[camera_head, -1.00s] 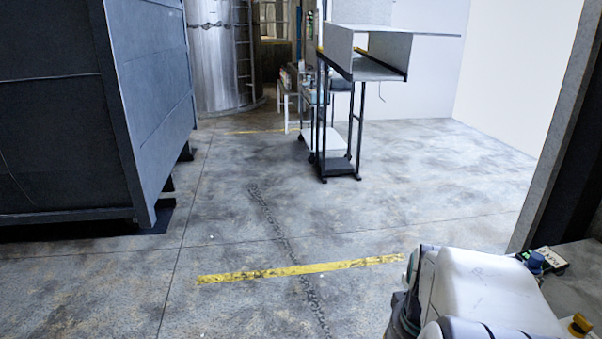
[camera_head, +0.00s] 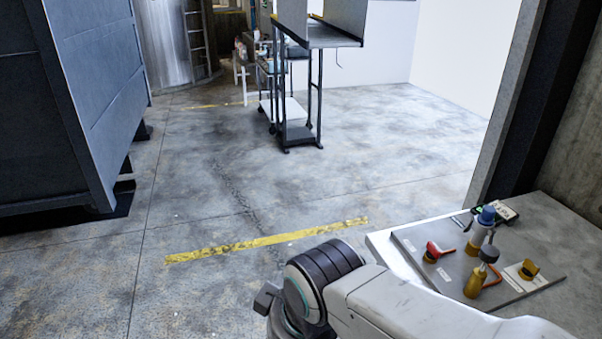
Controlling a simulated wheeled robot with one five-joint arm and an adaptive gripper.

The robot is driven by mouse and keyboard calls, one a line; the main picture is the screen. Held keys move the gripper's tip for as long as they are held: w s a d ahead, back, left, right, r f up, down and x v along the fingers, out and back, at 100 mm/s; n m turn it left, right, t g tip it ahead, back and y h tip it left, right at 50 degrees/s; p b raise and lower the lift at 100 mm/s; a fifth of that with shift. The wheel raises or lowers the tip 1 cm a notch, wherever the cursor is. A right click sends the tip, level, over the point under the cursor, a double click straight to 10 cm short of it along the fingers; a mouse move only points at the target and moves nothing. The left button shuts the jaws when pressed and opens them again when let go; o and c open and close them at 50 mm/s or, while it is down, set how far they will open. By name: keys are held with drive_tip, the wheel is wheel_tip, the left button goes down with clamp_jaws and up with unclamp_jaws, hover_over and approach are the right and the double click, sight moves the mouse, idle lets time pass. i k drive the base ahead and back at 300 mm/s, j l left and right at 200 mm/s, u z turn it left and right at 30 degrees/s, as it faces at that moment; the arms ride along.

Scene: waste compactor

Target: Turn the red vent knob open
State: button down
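A small red knob (camera_head: 433,251) stands on the near left part of a grey control panel (camera_head: 456,280), which lies on a bench at the right. The knob's exact turn angle is too small to read. My arm reaches in from the bottom right, and its dark ringed joint lies left of the panel, apart from the knob. The fingers of my gripper do not show; a dark grey block juts out left of the joint, and I cannot tell what part it is.
Beside the red knob are a blue-topped valve (camera_head: 486,215), a brass valve (camera_head: 474,284) with an orange-red lever, and a yellow knob (camera_head: 528,269). A dark post (camera_head: 515,100) rises behind the bench (camera_head: 540,215). A shelf cart (camera_head: 300,85) stands farther back.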

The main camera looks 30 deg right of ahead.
sight(433, 252)
drive_tip(key=z, duration=2.3)
